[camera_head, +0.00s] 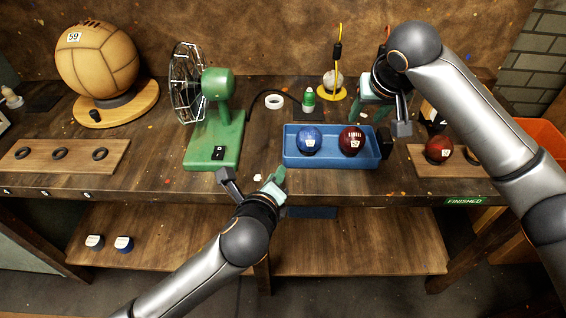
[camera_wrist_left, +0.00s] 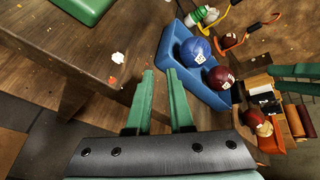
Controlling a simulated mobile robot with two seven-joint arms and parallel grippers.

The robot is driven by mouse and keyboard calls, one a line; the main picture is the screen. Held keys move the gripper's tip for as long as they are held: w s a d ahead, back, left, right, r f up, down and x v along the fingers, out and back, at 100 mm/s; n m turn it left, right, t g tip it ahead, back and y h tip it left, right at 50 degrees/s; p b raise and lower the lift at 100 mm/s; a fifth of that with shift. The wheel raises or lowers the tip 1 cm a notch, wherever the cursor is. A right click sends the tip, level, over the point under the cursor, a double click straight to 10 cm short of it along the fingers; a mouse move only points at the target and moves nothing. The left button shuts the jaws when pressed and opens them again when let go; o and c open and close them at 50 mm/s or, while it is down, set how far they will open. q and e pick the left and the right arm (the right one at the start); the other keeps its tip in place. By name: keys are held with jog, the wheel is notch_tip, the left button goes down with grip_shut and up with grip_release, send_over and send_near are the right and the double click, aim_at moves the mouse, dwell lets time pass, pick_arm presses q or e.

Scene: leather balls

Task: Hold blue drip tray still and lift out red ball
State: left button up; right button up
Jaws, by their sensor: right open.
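The blue drip tray (camera_head: 330,162) stands on the bench with a blue ball (camera_head: 309,140) in its left part and a dark red ball (camera_head: 351,140) in its right part. In the left wrist view the tray (camera_wrist_left: 170,62) is beyond the fingers, with the blue ball (camera_wrist_left: 195,51) and red ball (camera_wrist_left: 221,78) in it. My left gripper (camera_head: 252,181) is open and empty at the bench's front edge, left of and nearer than the tray. My right gripper (camera_head: 383,118) is open above the tray's back right corner, apart from the red ball.
A green fan (camera_head: 213,150) stands left of the tray. A green-capped bottle (camera_head: 308,101) and a yellow stand (camera_head: 333,93) are behind it. Another dark red ball (camera_head: 439,150) sits on a wooden rack at the right. A large tan ball (camera_head: 97,62) is at the back left.

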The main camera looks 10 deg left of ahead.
pick_arm(q)
jog(key=m, duration=0.3)
jog(key=w+d+r+m+y, duration=0.1)
jog(key=m, duration=0.2)
jog(key=w+r+m+y, duration=0.1)
jog(key=m, duration=0.1)
jog(key=shift+d+r+t, duration=0.1)
jog(key=shift+t, duration=0.3)
jog(key=x, duration=1.2)
jog(key=shift+w, duration=0.15)
jog(key=shift+c, duration=0.2)
grip_shut()
dwell(0.8)
